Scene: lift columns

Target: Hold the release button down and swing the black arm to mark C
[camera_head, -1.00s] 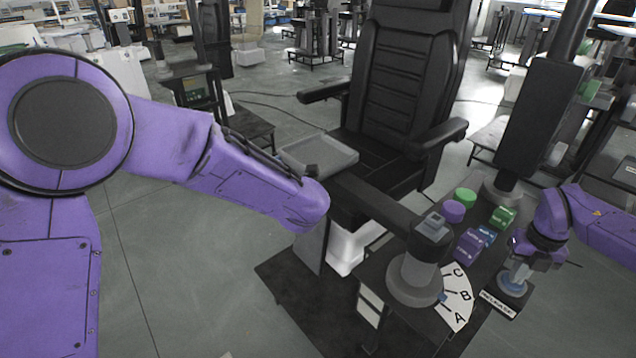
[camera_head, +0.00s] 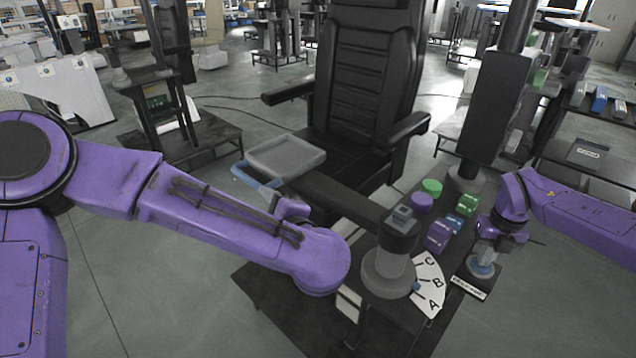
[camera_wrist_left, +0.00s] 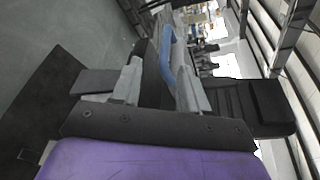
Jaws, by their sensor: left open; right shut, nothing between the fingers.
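The black arm (camera_head: 345,200) runs from a grey pivot post (camera_head: 388,272) to a grey tray (camera_head: 287,153) with a blue handle (camera_head: 256,186). The lettered dial (camera_head: 430,284) beside the post shows A, B and C. A small blue pointer (camera_head: 415,286) sits nearer A and B than C. My left gripper (camera_wrist_left: 158,82) is open, with a dark bar and the blue handle (camera_wrist_left: 167,55) seen between or just beyond its fingers; contact is unclear. My right gripper (camera_head: 486,257) is shut, directly over the release button (camera_head: 482,269), apparently touching it.
A black chair (camera_head: 370,80) stands behind the black arm. Purple and green knobs (camera_head: 431,187) and small blocks (camera_head: 438,235) sit on the panel between the post and my right gripper. A black upright column (camera_head: 495,105) stands behind the panel.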

